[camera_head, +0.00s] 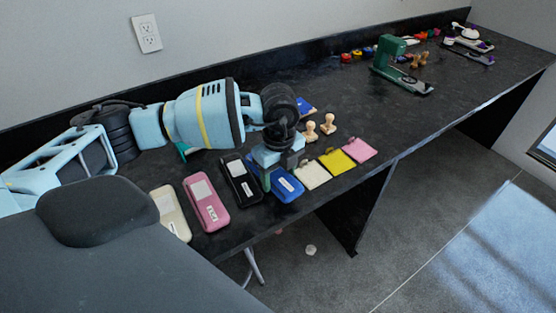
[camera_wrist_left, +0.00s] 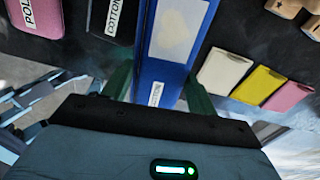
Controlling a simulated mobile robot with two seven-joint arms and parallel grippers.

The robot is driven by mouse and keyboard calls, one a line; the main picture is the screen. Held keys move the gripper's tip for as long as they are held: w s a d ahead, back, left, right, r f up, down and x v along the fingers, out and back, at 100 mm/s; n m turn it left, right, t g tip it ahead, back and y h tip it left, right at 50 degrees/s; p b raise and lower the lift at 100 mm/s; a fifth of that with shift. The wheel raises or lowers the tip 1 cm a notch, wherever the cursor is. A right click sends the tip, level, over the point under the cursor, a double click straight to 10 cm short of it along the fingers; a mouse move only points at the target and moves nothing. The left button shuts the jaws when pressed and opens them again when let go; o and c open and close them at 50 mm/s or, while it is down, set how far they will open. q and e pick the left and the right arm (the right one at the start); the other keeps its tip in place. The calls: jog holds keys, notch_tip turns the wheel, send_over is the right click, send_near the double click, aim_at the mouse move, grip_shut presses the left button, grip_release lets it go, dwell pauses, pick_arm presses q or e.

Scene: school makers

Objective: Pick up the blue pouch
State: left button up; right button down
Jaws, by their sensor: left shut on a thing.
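The blue pouch (camera_head: 289,190) lies flat at the front edge of the black worktop, partly hidden by my gripper in the head view. In the left wrist view the blue pouch (camera_wrist_left: 149,72) shows a pale window and a small white label. My left gripper (camera_head: 281,174) points down over the pouch. Its green fingers (camera_wrist_left: 160,92) stand one on each side of the pouch and are shut on it. I cannot see a clear gap between the pouch and the worktop. My right gripper is not in view.
Black (camera_head: 237,172), pink (camera_head: 208,207) and cream (camera_head: 167,203) pouches lie left of it. White (camera_head: 312,176), yellow (camera_head: 337,162) and pink (camera_head: 358,150) squares lie right. Two wooden stamps (camera_head: 327,124) stand behind. A green machine (camera_head: 388,62) stands farther back; the worktop between is clear.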

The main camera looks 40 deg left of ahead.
pick_arm(q)
jog(key=s+d, duration=0.5)
jog(key=s, duration=0.2)
jog(key=shift+s+d+r, duration=0.2)
jog(key=shift+d+r, duration=0.05)
jog(key=shift+r, duration=0.15)
